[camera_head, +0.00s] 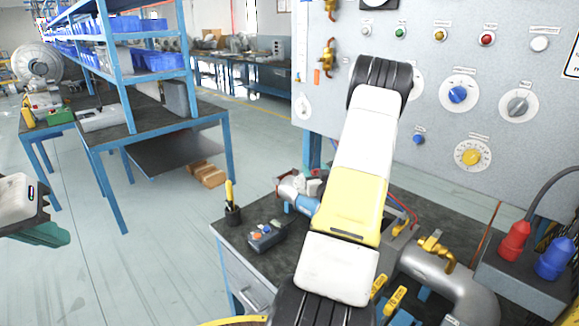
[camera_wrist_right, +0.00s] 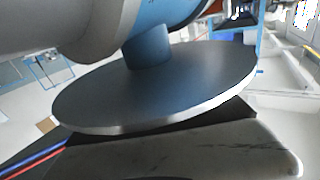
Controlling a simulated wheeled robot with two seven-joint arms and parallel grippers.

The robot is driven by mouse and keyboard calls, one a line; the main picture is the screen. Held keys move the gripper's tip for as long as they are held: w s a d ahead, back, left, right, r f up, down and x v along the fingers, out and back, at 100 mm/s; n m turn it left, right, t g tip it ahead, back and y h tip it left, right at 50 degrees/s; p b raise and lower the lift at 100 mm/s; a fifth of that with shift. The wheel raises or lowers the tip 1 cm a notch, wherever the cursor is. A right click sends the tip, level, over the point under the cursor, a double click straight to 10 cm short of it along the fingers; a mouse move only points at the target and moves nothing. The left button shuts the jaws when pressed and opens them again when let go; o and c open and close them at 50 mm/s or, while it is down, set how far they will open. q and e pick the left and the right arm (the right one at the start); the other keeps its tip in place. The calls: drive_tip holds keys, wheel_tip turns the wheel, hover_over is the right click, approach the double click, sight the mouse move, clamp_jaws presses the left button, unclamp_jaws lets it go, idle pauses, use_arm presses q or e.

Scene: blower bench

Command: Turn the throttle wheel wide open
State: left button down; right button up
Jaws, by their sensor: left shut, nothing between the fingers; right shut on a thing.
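The grey disc (camera_wrist_right: 160,85) fills the middle of the right wrist view. A short stem joins it to a blue body above. I cannot tell for sure that this disc is the throttle wheel. My right arm crosses the middle of the head view and hides part of the bench rig; its gripper fingers do not show clearly in either view. A blue fitting (camera_head: 307,205) on a silver pipe shows just left of that arm. My left gripper (camera_head: 48,235) shows at the left edge, partly cut off, shut and empty, far from the rig.
The workbench (camera_head: 238,262) carries a small button box (camera_head: 266,236), a dark cup (camera_head: 233,214) with a yellow-handled tool, and silver pipework (camera_head: 440,268) with yellow handles. A grey control panel (camera_head: 545,120) stands behind. Blue shelving (camera_head: 115,100) is at the left, with open floor between.

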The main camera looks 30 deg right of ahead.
drive_tip(key=o, duration=1.4)
drive_tip(key=shift+s, duration=0.1)
drive_tip(key=v, duration=0.7)
drive_tip(key=shift+s+a, duration=0.15)
drive_tip(key=shift+s, duration=0.15)
